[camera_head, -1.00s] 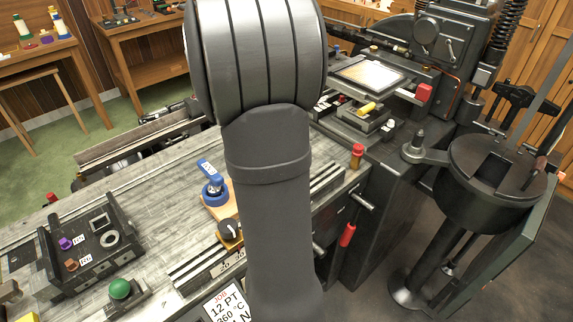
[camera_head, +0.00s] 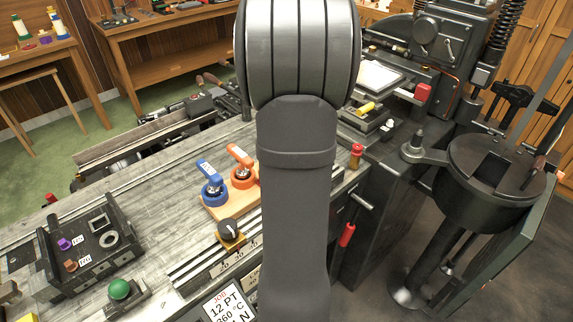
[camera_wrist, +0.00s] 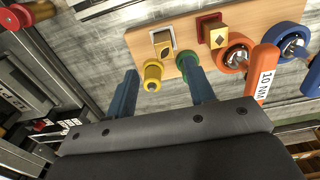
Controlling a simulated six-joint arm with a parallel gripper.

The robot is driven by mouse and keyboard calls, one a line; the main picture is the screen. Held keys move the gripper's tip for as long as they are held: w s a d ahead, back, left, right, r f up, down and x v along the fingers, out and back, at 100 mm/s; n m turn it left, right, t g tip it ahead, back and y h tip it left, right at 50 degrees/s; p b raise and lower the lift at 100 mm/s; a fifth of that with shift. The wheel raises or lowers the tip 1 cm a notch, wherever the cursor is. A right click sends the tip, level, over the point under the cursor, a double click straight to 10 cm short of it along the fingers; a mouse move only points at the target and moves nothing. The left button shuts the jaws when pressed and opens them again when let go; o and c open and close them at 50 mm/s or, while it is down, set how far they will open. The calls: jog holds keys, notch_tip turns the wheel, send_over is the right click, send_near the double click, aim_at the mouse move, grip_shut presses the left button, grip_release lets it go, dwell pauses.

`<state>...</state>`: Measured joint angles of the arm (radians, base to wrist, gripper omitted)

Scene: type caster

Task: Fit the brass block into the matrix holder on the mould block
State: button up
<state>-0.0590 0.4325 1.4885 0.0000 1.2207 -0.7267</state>
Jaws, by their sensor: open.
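In the wrist view my gripper (camera_wrist: 160,66) is open, its two blue fingers apart above a wooden board (camera_wrist: 135,38). A yellow round piece (camera_wrist: 153,72) shows between the fingers. A small brass-coloured block (camera_wrist: 162,37) sits in a pale square frame, and another, with a diamond mark (camera_wrist: 218,38), sits at a red holder (camera_wrist: 206,20). I cannot tell which is the task's brass block. A dark block with a yellow piece (camera_head: 366,107) lies on the machine; I cannot tell whether it is the mould block. In the head view my arm hides the gripper.
An orange ring tool labelled 10 MM (camera_wrist: 263,75) and a blue ring tool (camera_wrist: 284,36) stand close right of the fingers. A black rack (camera_head: 90,262) and green button (camera_head: 119,289) are at the left. The casting machine (camera_head: 432,45) stands at the back right.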

jog(key=f, duration=0.8)
jog(key=shift+a, duration=0.35)
grip_shut()
jog(key=shift+r, duration=0.15)
jog(key=shift+r, duration=0.55)
notch_tip(320, 180, up, 3)
jog(key=shift+f, duration=0.2)
jog(key=s+d+r, duration=0.5)
jog(key=d+r, duration=0.2)
jog(key=d, duration=0.3)
jog(key=shift+s+d, duration=0.2)
